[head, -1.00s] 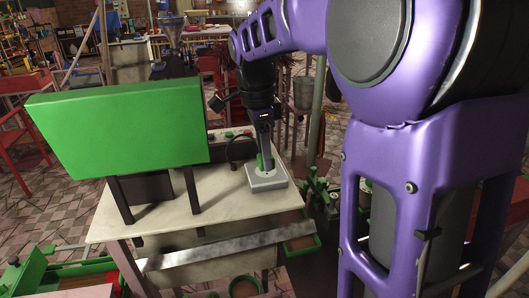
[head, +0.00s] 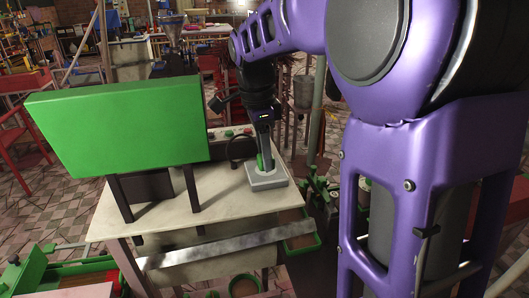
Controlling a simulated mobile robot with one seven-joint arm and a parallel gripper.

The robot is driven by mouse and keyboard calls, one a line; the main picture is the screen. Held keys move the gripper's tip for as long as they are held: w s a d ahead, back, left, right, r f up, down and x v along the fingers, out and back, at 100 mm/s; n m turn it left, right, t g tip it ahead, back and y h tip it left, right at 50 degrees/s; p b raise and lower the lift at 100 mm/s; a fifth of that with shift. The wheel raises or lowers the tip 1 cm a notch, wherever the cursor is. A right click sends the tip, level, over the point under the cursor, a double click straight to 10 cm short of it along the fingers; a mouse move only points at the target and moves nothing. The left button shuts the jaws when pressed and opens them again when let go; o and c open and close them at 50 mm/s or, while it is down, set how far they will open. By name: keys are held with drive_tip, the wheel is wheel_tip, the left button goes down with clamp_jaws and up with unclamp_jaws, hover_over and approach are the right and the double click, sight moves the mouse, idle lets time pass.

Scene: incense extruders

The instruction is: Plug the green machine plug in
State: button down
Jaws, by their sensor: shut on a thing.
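The green plug (head: 260,161) shows as a small green piece between my gripper's fingers, low over the socket. My gripper (head: 266,163) points straight down and is shut on the plug. The grey square socket box (head: 268,183) sits on the right end of the cream table top (head: 160,218). The fingertips and plug are at the top of the box. I cannot tell from this view whether the plug is in the socket or just over it. A dark cable (head: 232,145) curves up behind the gripper to the left.
A large green panel (head: 118,125) on dark legs stands on the table left of the gripper. A control strip with red and green buttons (head: 229,133) lies behind. Green machine parts (head: 318,190) stand right of the table. The table's front middle is clear.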

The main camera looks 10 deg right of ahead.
drive_tip(key=shift+f, duration=0.3)
drive_tip(key=shift+c, duration=1.7)
unclamp_jaws()
drive_tip(key=shift+r, duration=0.1)
wheel_tip(320, 180, up, 17)
drive_tip(key=a+p, duration=0.1)
drive_tip(key=p, duration=0.2)
drive_tip(key=shift+a, duration=0.4)
